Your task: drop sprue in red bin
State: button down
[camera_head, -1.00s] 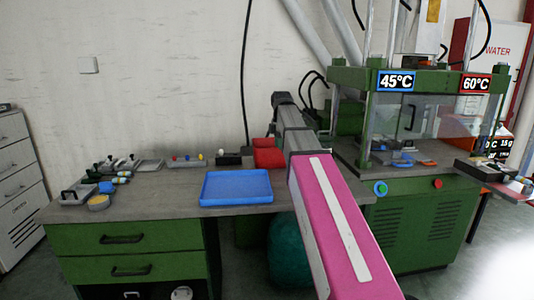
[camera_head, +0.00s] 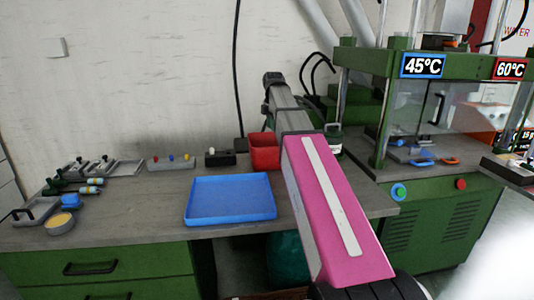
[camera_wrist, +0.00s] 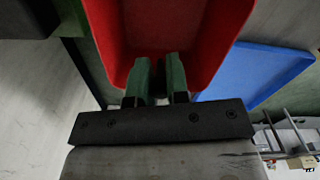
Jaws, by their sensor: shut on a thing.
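The red bin (camera_head: 264,158) stands at the back of the bench, just behind the blue tray. In the wrist view the red bin (camera_wrist: 228,35) fills the upper middle, with its inside in sight. My gripper (camera_wrist: 160,72) shows there as two green fingers close together, pointing over the near part of the bin. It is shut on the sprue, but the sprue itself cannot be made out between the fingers. In the head view the fingers are hidden and my arm reaches past the bin's right side.
A blue tray (camera_head: 230,199) lies in front of the bin; it also shows beside it in the wrist view (camera_wrist: 262,68). A small dark block (camera_head: 220,158) stands left of the bin. The press (camera_head: 425,120) is at the right. Several small tools lie at the bench's left.

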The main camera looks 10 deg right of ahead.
aim_at(273, 136)
jog(key=shift+f, duration=2.6)
jog(key=c, duration=1)
grip_release()
jog(key=shift+c, duration=0.2)
jog(key=shift+r, duration=0.1)
notch_tip(273, 136, up, 9)
jog(key=shift+r, duration=0.8)
